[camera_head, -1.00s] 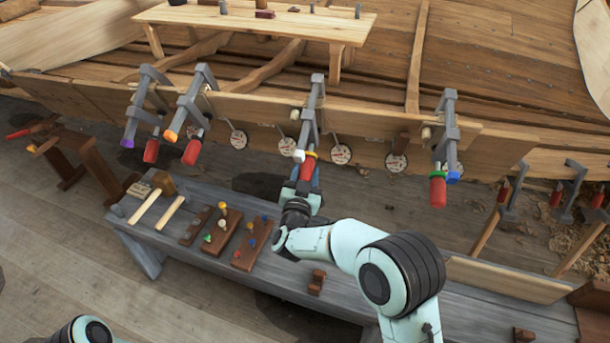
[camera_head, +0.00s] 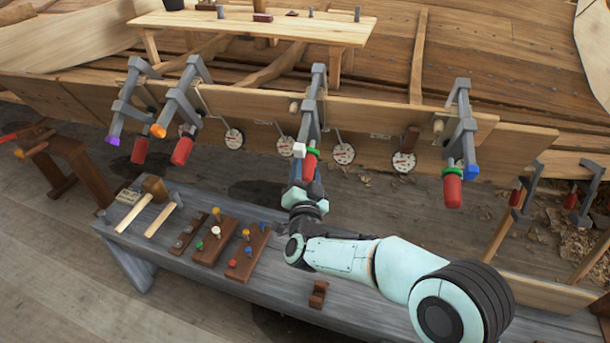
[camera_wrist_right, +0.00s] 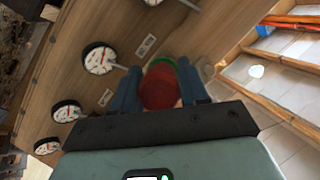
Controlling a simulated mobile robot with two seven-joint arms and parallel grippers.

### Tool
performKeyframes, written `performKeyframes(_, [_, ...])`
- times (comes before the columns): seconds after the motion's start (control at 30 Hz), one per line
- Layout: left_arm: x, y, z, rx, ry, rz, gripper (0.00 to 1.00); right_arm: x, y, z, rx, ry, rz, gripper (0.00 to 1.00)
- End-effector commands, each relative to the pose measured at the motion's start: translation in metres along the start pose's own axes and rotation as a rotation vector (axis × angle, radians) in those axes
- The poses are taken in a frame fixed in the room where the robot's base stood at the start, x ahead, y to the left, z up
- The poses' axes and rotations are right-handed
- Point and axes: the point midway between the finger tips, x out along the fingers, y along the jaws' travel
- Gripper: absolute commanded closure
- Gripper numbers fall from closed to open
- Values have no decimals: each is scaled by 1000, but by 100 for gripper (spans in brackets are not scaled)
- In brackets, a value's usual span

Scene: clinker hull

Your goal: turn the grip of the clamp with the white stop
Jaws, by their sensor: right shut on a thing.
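The clamp with the white stop (camera_head: 299,150) is a grey clamp (camera_head: 316,113) on the plank's edge, mid-view. Its red grip (camera_head: 309,167) hangs below the bar, with a green ring (camera_head: 313,150) at its top. My right gripper (camera_head: 307,182) reaches up from below and is shut on this red grip. In the right wrist view the red grip (camera_wrist_right: 160,88) sits between the two dark blue fingers, with part of the green ring (camera_wrist_right: 163,62) beyond it. The fingers partly hide the grip's sides. My left gripper is not in view.
Two clamps with purple (camera_head: 112,140) and orange (camera_head: 158,131) stops are left; one with a blue stop (camera_head: 472,173) is right. Round dials (camera_head: 343,154) hang along the plank (camera_head: 375,120). A grey bench (camera_head: 200,258) with mallets and peg blocks stands below my right arm.

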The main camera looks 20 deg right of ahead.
Motion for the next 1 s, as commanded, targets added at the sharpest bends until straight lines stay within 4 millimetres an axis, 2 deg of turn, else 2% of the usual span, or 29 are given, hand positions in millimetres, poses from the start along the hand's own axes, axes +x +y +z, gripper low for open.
performKeyframes(0.3, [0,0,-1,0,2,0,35,0,0,0,1,-2,0,87])
performKeyframes(0.33, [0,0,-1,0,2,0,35,0,0,0,1,-2,0,53])
performKeyframes(0.4, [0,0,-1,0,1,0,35,0,0,0,1,-2,0,35])
performKeyframes(0.77, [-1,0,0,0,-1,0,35,-4,0,0,0,-2,0,35])
performKeyframes(0.87, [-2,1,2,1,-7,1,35,-14,-1,0,0,-3,0,35])
performKeyframes(1.0, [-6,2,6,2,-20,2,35,-42,-1,0,0,-4,-1,35])
